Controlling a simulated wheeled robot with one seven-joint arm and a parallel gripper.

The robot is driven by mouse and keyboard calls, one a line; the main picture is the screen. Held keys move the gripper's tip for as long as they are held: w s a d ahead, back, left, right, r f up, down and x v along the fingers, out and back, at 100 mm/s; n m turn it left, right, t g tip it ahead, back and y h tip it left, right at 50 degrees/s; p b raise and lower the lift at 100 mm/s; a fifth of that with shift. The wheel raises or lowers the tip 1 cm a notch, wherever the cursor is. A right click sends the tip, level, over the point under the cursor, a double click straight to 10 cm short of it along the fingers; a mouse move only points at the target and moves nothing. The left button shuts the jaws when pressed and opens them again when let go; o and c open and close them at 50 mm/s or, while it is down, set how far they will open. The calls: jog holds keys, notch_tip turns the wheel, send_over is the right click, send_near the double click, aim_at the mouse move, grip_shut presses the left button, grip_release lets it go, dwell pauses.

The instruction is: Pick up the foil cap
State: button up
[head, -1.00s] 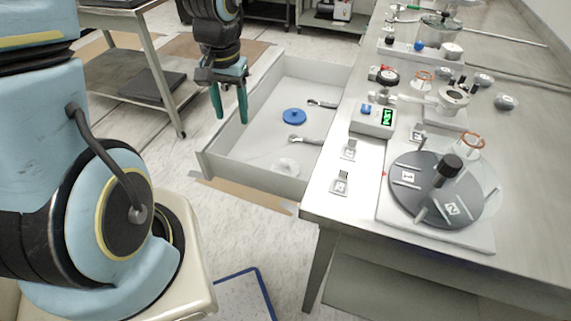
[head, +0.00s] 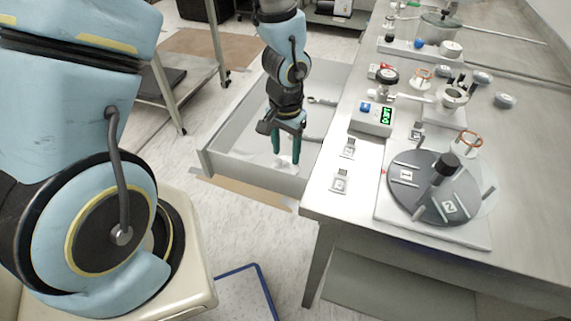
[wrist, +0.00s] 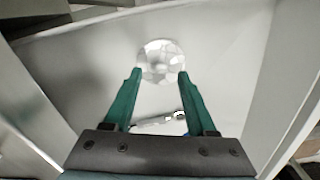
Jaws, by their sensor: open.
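The foil cap is a round, crinkled, silvery piece lying on the floor of the open drawer (head: 232,143). In the wrist view the foil cap (wrist: 161,58) sits at and just beyond my fingertips, roughly centred between them. My gripper (wrist: 160,74) is open, with green fingers apart and nothing held. In the head view my gripper (head: 287,156) points down into the front part of the drawer, over the foil cap, which is mostly hidden behind the fingers. I cannot tell the exact height of the fingertips above it.
A metal wrench-like tool (wrist: 160,122) lies in the drawer behind my fingers. Another tool (head: 322,101) lies farther back. Drawer walls enclose the space around my gripper. The workbench (head: 322,200) with instruments stands right; a shelf cart (head: 168,85) stands left.

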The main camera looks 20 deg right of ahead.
aim_at(285, 161)
jog(key=shift+f, duration=1.5)
grip_shut()
